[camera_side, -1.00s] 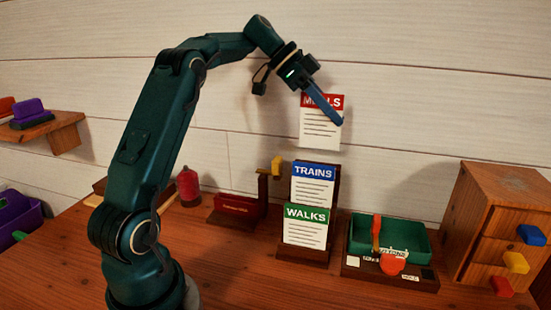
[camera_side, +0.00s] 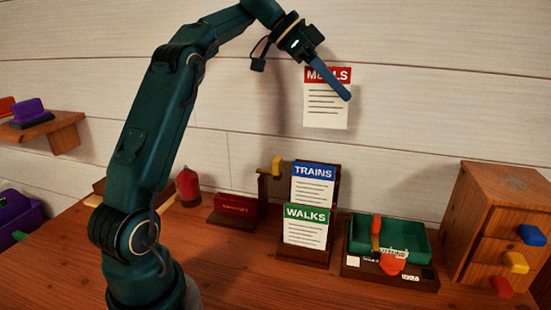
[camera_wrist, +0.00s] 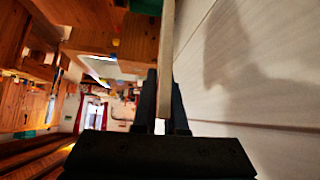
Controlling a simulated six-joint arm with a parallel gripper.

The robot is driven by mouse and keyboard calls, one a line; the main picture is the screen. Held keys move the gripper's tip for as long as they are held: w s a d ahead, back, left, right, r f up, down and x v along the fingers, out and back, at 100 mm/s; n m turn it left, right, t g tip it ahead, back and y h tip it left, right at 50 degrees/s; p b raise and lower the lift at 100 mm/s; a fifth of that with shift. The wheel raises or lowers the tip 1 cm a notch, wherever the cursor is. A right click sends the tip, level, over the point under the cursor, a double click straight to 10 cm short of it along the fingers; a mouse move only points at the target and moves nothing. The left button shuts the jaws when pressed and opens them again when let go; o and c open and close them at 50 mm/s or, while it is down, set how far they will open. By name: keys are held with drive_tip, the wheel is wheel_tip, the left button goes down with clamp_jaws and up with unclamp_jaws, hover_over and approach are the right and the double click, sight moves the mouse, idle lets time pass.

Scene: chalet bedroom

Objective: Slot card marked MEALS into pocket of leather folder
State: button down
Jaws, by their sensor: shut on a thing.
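The white card with a red MEALS header (camera_side: 327,105) hangs upright in the air, high in front of the plank wall. My gripper (camera_side: 345,96) is shut on its top part, and a blue finger hides some header letters. The wrist view shows the card edge-on (camera_wrist: 166,40) between my fingers (camera_wrist: 165,75). Below stands a brown upright holder (camera_side: 335,178), which seems to be the leather folder. A blue-headed TRAINS card (camera_side: 313,186) is in its upper part and a green-headed WALKS card (camera_side: 305,228) in its lower part. The cards hide its pocket openings.
Right of the holder is a green tray (camera_side: 425,245) with a red-handled item before it, then a wooden drawer cabinet (camera_side: 495,215).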

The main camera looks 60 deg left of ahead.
drive_tip(key=s+d+f+n+t+y, duration=0.25)
drive_tip(key=s+d+f+n, duration=0.2)
drive_tip(key=s+d, duration=0.4)
drive_tip(key=s+a+f+n+y, duration=0.2)
drive_tip(key=s+f+n+y, duration=0.2)
drive_tip(key=s+f, duration=0.3)
drive_tip(key=s+a+f+n+g+y, duration=0.2)
drive_tip(key=s+a+n+g+y, duration=0.1)
drive_tip(key=s+a+n+y, duration=0.35)
drive_tip(key=shift+n+h, duration=0.3)
drive_tip(key=shift+n, duration=0.6)
drive_tip(key=shift+w+d+f, duration=1.05)
drive_tip(key=shift+d+f, duration=0.6)
drive_tip(key=shift+f, duration=0.25)
drive_tip(key=shift+w+d+f, duration=1.1)
drive_tip(key=shift+d+f, duration=0.55)
drive_tip(key=shift+f, duration=0.2)
drive_tip(key=shift+w+d+f, duration=1.05)
drive_tip(key=shift+d+f, duration=0.6)
drive_tip(key=shift+f, duration=0.25)
